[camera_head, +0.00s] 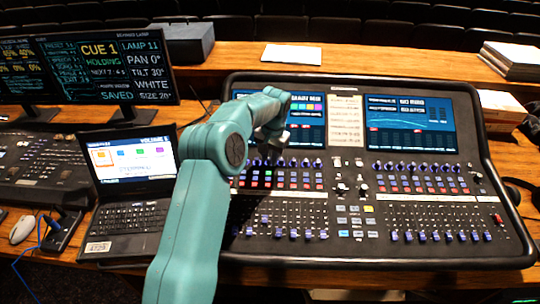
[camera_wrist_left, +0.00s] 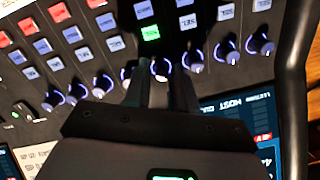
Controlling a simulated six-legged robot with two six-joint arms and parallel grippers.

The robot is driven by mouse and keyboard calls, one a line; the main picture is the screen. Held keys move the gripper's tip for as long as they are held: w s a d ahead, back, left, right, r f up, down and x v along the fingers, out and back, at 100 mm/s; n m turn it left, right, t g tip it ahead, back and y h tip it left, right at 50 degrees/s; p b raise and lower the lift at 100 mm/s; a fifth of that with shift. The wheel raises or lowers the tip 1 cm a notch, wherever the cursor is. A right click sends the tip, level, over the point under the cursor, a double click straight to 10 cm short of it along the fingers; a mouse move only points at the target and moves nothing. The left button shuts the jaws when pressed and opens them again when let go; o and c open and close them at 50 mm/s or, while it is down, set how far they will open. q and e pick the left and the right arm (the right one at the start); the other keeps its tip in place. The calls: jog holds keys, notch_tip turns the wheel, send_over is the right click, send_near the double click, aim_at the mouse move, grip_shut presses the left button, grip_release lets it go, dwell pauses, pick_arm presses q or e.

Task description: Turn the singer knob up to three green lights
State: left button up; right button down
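My left gripper (camera_head: 270,150) reaches down over the knob row on the left half of the mixing desk (camera_head: 345,262). In the left wrist view the gripper (camera_wrist_left: 160,72) has its dark fingers apart, on either side of one knob (camera_wrist_left: 160,68). I cannot tell whether they touch it. One button (camera_wrist_left: 150,33) by that knob glows green; it also shows in the head view (camera_head: 268,173). Labels are too small to read, so I cannot confirm which knob is the singer's. The knob is mostly hidden by the gripper in the head view. My right gripper is not in view.
Neighbouring knobs (camera_wrist_left: 194,61) stand close on both sides. Screens (camera_head: 410,122) lie behind the knob rows and faders (camera_head: 440,236) in front. A laptop (camera_head: 130,180) stands left of the desk. Papers (camera_head: 291,54) lie behind.

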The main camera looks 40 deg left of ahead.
pick_arm(q)
jog(key=shift+w+a+f, duration=0.1)
jog(key=shift+a+f, duration=0.05)
grip_shut()
jog(key=shift+m, duration=0.3)
jog(key=shift+m, duration=2.6)
jog(key=shift+o, duration=0.9)
grip_release()
jog(key=shift+s, duration=0.25)
